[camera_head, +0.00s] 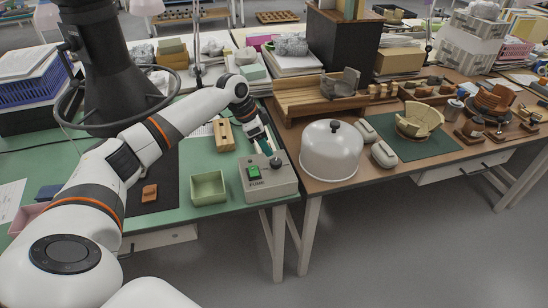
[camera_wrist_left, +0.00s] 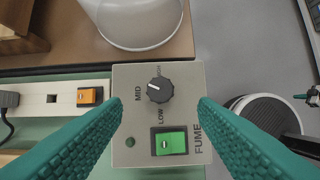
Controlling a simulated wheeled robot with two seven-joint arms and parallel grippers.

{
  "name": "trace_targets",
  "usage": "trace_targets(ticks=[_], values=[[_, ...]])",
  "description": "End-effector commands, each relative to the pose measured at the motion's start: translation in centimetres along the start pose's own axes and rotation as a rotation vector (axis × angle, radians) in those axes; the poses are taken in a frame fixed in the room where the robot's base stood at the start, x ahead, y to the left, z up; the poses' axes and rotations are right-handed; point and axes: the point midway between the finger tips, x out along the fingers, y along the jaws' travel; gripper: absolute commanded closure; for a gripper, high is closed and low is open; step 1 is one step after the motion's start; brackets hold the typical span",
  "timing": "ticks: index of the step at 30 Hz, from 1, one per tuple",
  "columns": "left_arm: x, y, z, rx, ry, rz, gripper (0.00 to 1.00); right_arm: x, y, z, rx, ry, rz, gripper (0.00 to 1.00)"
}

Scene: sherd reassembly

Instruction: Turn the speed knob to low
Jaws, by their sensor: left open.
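The grey FUME control box (camera_head: 268,187) sits at the front right corner of the green table; it also shows in the left wrist view (camera_wrist_left: 188,82). Its dark speed knob (camera_wrist_left: 160,90) lies between the HIGH, MID and LOW labels. The knob's pale mark seems to point left, toward MID. A lit green rocker switch (camera_wrist_left: 170,143) is below the knob. My left gripper (camera_wrist_left: 160,104) is open, its green fingers on either side of the knob and apart from it. In the head view my left gripper (camera_head: 266,147) is over the box's back part. My right gripper is not in view.
A white dome (camera_head: 332,155) stands on the brown table right of the box. A small green tray (camera_head: 208,188) is left of the box. A power strip with an orange switch (camera_wrist_left: 90,95) lies beside the box. Open floor is in front.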

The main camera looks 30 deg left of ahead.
Motion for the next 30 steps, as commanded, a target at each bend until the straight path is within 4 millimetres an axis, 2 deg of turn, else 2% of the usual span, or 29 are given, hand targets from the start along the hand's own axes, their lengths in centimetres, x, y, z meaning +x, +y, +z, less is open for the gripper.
trace_targets(ticks=[1, 6, 12, 24, 30], values=[[1.2, -0.1, 0.0, -0.001, 0.003, -0.004, 0.46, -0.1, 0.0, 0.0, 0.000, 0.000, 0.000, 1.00], [4.4, -0.1, 0.0, -0.001, 0.002, -0.003, 0.46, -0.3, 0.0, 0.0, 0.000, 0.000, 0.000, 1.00], [6.9, -0.1, 0.0, 0.000, 0.001, -0.002, 0.46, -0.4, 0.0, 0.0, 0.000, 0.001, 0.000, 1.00], [7.7, 0.0, 0.0, 0.000, 0.001, 0.000, 0.46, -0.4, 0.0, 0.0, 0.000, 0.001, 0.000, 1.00], [7.6, 0.0, 0.0, 0.000, 0.001, 0.000, 0.79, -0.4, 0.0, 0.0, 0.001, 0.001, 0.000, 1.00]])
